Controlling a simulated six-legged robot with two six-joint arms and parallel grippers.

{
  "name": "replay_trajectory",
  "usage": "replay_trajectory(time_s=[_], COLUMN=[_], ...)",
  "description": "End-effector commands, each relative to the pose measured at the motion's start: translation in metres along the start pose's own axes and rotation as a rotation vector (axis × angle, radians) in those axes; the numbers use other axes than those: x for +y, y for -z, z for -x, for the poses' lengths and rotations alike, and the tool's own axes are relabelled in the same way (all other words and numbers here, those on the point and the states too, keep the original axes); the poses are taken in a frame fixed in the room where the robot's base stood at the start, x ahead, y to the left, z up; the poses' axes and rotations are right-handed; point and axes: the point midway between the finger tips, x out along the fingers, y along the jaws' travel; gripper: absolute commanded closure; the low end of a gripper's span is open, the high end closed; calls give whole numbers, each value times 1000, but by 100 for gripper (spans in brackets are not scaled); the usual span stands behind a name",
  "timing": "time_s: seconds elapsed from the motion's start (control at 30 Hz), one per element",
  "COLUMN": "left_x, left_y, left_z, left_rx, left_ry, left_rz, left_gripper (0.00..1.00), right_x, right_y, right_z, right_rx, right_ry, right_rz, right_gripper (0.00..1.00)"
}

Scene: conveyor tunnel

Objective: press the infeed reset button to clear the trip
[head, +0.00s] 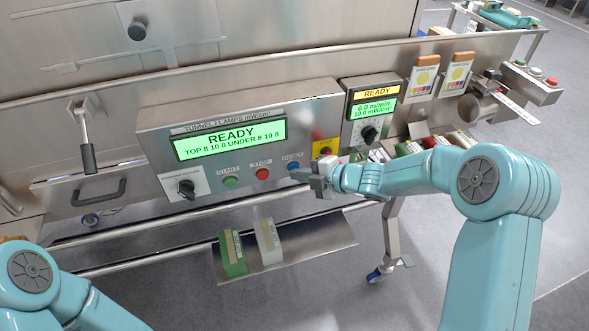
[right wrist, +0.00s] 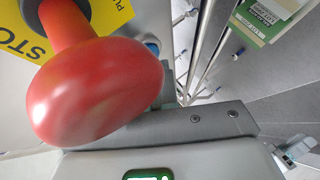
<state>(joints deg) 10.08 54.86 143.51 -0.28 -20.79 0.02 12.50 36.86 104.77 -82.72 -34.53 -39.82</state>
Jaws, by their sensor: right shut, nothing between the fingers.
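The tunnel panel (head: 155,130) has a green display (head: 229,139) reading READY. Below it are a green START button (head: 230,182), a red STOP button (head: 262,173) and a blue button (head: 293,164) whose label looks like RESET. My right gripper (head: 303,176) is shut and empty, its tips just below and beside the blue button; contact cannot be told. In the right wrist view a large red mushroom button (right wrist: 95,92) fills the left, with a bit of the blue button (right wrist: 152,48) behind it. My left gripper is out of view.
A yellow stop plate (head: 325,147) is close to my right gripper. A smaller panel (head: 346,92) also reads READY above a black knob (head: 369,134). A button box (head: 535,82) stands far right. Cartons lie on a lower tray (head: 315,240). A lever handle (head: 87,158) sticks out at left.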

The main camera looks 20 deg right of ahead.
Motion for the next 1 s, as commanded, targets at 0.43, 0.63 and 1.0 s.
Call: replay_trajectory(time_s=[0.43,0.63,1.0], left_x=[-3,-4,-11], left_y=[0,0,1], left_z=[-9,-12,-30], left_rx=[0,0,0], left_ry=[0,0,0], left_rz=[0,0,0], left_gripper=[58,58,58], right_x=[-8,-10,-29], right_y=[8,9,26], right_z=[12,13,37], right_rx=[-1,-1,-1], right_ry=[-1,-1,-1], right_rz=[-1,-1,0], right_gripper=[100,100,100])
